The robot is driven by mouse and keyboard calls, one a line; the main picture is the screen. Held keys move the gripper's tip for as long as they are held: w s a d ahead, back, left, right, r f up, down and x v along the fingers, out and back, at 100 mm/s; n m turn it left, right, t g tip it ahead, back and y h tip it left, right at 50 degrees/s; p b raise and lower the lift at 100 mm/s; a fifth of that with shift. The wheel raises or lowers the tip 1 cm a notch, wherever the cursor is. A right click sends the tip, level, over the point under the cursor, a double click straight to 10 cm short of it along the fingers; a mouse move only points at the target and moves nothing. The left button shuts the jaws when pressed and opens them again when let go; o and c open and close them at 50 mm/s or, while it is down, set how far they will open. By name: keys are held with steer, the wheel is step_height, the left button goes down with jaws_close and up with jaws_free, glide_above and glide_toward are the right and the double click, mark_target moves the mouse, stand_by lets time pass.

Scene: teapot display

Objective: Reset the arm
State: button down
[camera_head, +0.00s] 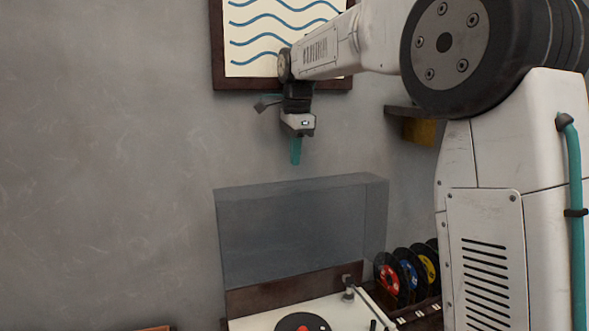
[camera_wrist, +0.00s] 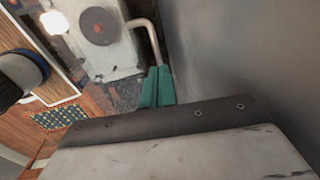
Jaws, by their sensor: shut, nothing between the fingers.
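My gripper (camera_head: 296,151) hangs in the air with its green fingers pointing down, above the raised clear lid of a record player. The fingers are shut with nothing between them. In the wrist view the green fingertips (camera_wrist: 158,86) lie side by side in the upper middle. My white arm reaches in from the right of the head view and crosses in front of the wall picture. Part of my wrist and arm housing fills the bottom of the wrist view.
The record player (camera_head: 262,322) has its lid (camera_head: 300,235) standing open against the wall. Several records (camera_head: 389,279) stand in a rack (camera_head: 418,318) at its right. A wave picture (camera_head: 262,45) and a dark shelf (camera_head: 410,112) are on the wall. Air left of my gripper is clear.

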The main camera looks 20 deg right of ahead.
steer(key=s+a+r+n, duration=0.15)
steer(key=s+n, duration=0.45)
steer(key=s, duration=0.8)
steer(key=s+a+f+n, duration=0.1)
steer(key=s+f+n, duration=0.5)
steer(key=s, duration=0.6)
steer(key=s+a+f+n, duration=0.1)
steer(key=s+f+n, duration=0.6)
steer(key=s+f, duration=0.3)
steer(key=s, duration=0.2)
steer(key=shift+s+f, duration=0.2)
steer(key=shift+s, duration=0.15)
